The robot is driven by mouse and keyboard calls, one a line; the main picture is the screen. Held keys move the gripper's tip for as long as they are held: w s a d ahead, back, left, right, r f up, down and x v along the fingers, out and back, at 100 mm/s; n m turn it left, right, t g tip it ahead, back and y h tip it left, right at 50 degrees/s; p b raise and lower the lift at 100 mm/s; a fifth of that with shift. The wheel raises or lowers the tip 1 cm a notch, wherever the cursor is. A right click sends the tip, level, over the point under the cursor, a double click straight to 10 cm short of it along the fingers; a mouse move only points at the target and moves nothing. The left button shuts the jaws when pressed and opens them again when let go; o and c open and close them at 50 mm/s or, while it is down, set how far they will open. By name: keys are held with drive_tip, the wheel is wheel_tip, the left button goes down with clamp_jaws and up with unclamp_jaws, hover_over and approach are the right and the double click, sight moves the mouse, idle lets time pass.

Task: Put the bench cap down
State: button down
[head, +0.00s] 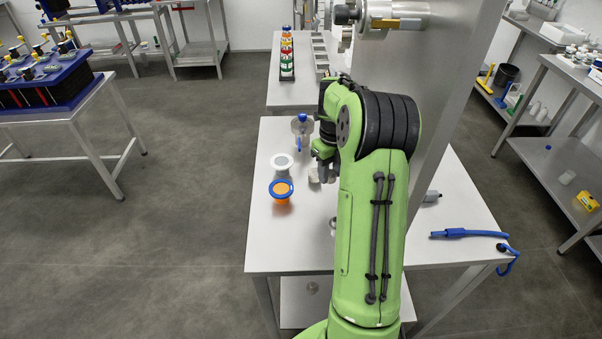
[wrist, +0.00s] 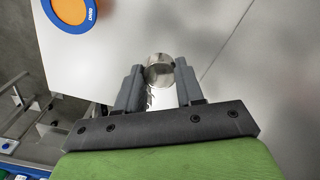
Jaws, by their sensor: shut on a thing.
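The bench cap (wrist: 160,72) is a small round metallic piece with a shiny face, between the two grey fingers in the wrist view. My gripper (wrist: 159,67) is shut on it. In the head view my gripper (head: 325,170) is over the white bench (head: 262,238), just right of the orange cup with a blue ring. A pale piece at its fingers there looks like the cap, but my arm partly hides it. I cannot tell whether the cap touches the bench top or hangs a little above it.
The orange cup with a blue ring (head: 282,191), a white-rimmed cup (head: 283,164) and a clear flask (head: 302,127) stand left of my gripper. A blue-handled tool (head: 465,233) lies at the bench's right. The front left of the bench is clear. A grey upright panel (head: 432,100) rises behind my arm.

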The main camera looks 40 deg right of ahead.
sight(327, 203)
wheel_tip(327, 203, down, 10)
drive_tip(key=shift+s+a+r+b, duration=0.1)
drive_tip(key=shift+r+b, duration=0.15)
drive_tip(key=shift+b, duration=0.5)
drive_tip(key=shift+f, duration=0.2)
drive_tip(key=c, duration=0.7)
unclamp_jaws()
